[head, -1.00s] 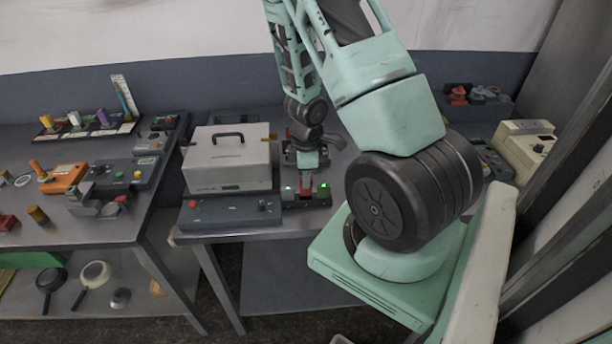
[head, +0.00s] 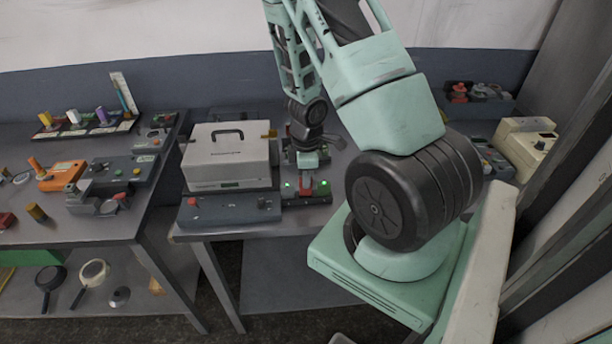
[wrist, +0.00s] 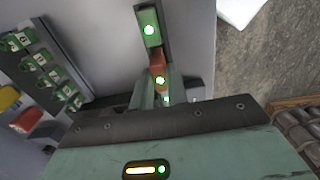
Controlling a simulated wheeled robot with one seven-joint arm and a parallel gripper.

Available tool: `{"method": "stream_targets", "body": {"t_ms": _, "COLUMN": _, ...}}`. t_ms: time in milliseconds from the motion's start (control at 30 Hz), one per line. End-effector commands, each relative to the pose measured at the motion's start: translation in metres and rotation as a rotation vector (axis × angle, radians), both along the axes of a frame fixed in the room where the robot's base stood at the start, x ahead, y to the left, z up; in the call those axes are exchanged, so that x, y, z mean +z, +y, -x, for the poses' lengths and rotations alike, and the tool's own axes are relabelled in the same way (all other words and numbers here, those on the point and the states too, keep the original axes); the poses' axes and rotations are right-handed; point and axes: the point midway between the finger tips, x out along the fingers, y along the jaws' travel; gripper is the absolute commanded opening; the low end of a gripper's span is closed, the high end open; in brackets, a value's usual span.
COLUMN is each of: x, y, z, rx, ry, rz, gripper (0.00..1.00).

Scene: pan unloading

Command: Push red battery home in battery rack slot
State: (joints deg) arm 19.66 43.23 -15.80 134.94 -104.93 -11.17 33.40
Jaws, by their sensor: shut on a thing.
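The battery rack (head: 321,190) stands on the middle table, right of the grey box, with green lights lit. The wrist view shows part of the rack (wrist: 150,30), also with green lights. The red battery (head: 305,186) is at the rack's slot, and its reddish body shows in the wrist view (wrist: 157,61). My gripper (head: 306,172) points down over the rack and is shut on the red battery. The fingers and wrist housing hide much of the battery and the slot, so I cannot tell how deep it sits.
A grey box with a black handle (head: 229,158) stands close left of the rack, behind a dark control panel (head: 228,209). My arm covers the area to the right. A beige device (head: 525,148) stands far right. The left table holds several devices, including an orange one (head: 63,177).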

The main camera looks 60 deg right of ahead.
Motion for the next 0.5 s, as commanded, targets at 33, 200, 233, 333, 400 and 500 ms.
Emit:
{"method": "stream_targets", "body": {"t_ms": 33, "x": -0.0013, "y": -0.0001, "z": -0.0001, "rx": 0.0, "ry": 0.0, "rz": 0.0, "gripper": 0.0}}
{"method": "stream_targets", "body": {"t_ms": 200, "x": -0.0035, "y": -0.0001, "z": -0.0001, "rx": 0.0, "ry": 0.0, "rz": 0.0, "gripper": 0.0}}
{"method": "stream_targets", "body": {"t_ms": 233, "x": -0.0039, "y": -0.0001, "z": -0.0001, "rx": 0.0, "ry": 0.0, "rz": 0.0, "gripper": 0.0}}
{"method": "stream_targets", "body": {"t_ms": 333, "x": -0.0052, "y": -0.0001, "z": -0.0001, "rx": -0.001, "ry": 0.0, "rz": 0.0, "gripper": 0.0}}
{"method": "stream_targets", "body": {"t_ms": 400, "x": -0.0061, "y": -0.0001, "z": -0.0001, "rx": -0.001, "ry": 0.0, "rz": 0.0, "gripper": 0.0}}
{"method": "stream_targets", "body": {"t_ms": 500, "x": -0.0075, "y": -0.0001, "z": -0.0001, "rx": 0.0, "ry": 0.0, "rz": 0.0, "gripper": 0.0}}
